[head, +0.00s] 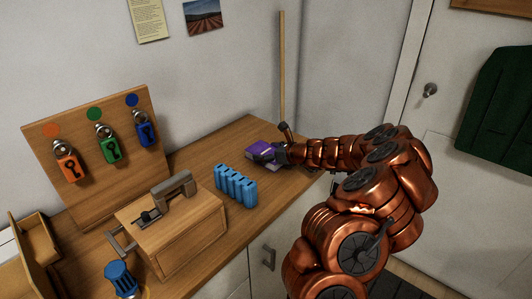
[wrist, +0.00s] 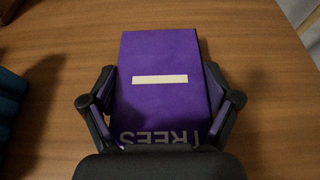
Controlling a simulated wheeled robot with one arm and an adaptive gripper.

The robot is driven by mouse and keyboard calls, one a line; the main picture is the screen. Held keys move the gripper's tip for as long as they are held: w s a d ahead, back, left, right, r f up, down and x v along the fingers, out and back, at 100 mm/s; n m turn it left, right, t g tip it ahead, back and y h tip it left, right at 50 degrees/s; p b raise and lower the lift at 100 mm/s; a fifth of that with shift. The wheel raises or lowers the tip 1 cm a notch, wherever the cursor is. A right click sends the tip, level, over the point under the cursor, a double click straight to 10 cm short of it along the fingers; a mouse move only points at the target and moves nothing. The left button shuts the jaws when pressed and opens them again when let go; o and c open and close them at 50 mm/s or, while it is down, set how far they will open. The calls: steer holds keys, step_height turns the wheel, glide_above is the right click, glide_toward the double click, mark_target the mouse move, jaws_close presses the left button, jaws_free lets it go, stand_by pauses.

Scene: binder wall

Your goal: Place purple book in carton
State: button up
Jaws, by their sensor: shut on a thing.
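The purple book (head: 258,149) is at the far right part of the wooden counter in the head view. It fills the middle of the wrist view (wrist: 160,60), with a pale label strip and the letters "TREES" upside down. My gripper (wrist: 163,95) has one finger on each side of the book and is shut on it; it also shows in the head view (head: 268,153). I cannot tell whether the book touches the counter. No carton can be made out for certain; an open-topped wooden box (head: 37,247) stands at the left edge.
A row of blue upright objects (head: 236,185) stands left of the book. A wooden case with a grey handle (head: 172,234), a padlock board (head: 98,150) and a blue-knobbed object (head: 121,280) are further left. Some bare counter (head: 212,158) lies behind the blue row.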

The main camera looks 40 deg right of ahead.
steer(key=o, duration=1.2)
steer(key=shift+c, duration=0.2)
steer(key=shift+r, duration=0.1)
